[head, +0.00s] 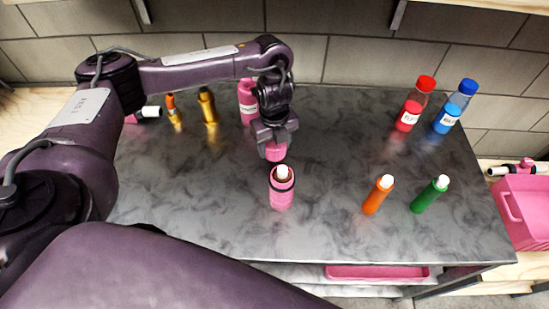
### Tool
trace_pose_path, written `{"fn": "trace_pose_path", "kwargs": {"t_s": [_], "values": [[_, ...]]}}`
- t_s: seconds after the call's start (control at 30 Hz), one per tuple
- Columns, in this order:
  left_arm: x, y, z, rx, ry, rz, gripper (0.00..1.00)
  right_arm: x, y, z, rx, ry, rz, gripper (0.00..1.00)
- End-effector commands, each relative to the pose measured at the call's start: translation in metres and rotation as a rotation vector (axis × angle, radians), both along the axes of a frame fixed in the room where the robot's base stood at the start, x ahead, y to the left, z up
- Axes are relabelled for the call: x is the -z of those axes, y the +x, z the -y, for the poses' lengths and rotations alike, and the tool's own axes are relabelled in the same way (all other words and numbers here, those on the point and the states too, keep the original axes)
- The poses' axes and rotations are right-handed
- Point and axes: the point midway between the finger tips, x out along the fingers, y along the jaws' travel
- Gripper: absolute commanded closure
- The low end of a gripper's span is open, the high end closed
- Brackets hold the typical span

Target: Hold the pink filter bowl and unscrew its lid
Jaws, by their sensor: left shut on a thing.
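The pink filter bowl (282,193) stands upright on the grey marbled counter, near its middle. A dark ring runs around its top, and a pale-tipped insert shows in its open mouth. My left gripper (274,138) is just behind and above the bowl, pointing down. It is shut on a short pink piece that looks like the lid (276,153). In the picture this piece appears apart from the bowl; the exact height between them is hard to tell. My right gripper is not in view.
Behind my left gripper stands a pink bottle (247,104), partly hidden. A gold bottle (209,107) is at the back left. Red (410,112) and blue (449,113) bottles stand back right; orange (375,196) and green (427,196) ones front right. A pink crate (527,215) is beyond the right edge.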

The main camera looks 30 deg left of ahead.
Motion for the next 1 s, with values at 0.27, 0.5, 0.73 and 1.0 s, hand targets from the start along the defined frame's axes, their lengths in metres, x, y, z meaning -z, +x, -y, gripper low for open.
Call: {"fn": "trace_pose_path", "kwargs": {"t_s": [0.27, 0.5, 0.73, 1.0], "values": [[0.033, -0.001, 0.001, 0.0, -0.002, -0.003, 0.72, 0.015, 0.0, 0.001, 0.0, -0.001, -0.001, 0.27], [0.047, 0.0, 0.0, 0.0, 0.0, 0.001, 0.72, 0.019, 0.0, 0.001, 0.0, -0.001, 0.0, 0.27], [0.048, 0.0, 0.0, 0.0, 0.0, 0.001, 0.72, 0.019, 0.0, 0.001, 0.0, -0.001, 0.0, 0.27], [0.05, 0.0, 0.0, 0.0, 0.001, 0.001, 0.23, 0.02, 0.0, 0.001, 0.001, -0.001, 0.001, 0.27]]}}
